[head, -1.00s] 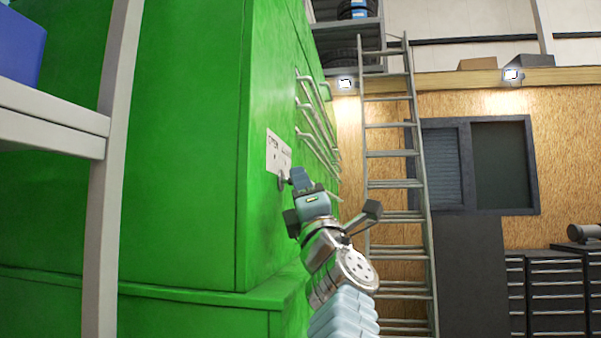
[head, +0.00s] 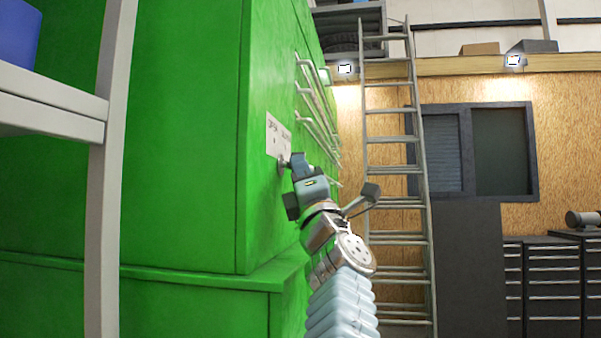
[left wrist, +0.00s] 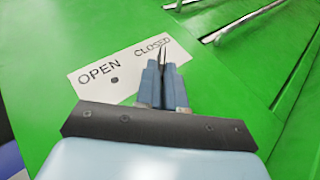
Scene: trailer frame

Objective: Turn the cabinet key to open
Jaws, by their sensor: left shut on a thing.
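The green cabinet (head: 185,140) fills the left of the head view. On its side face is a white label plate (head: 277,135). In the left wrist view the plate (left wrist: 88,82) reads OPEN on the left and CLOSED on the right, with a dark dot under OPEN. My left gripper (head: 291,163) is at the plate's lower edge, its fingers shut on the key (head: 282,164). The fingers hide most of the key. My right gripper is out of view.
Metal bar handles (head: 315,105) stick out of the cabinet face, close beyond the gripper. A grey shelf (head: 50,110) with a blue bin stands at near left. A ladder (head: 395,180) leans at the back. Drawer cabinets (head: 555,285) stand at right.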

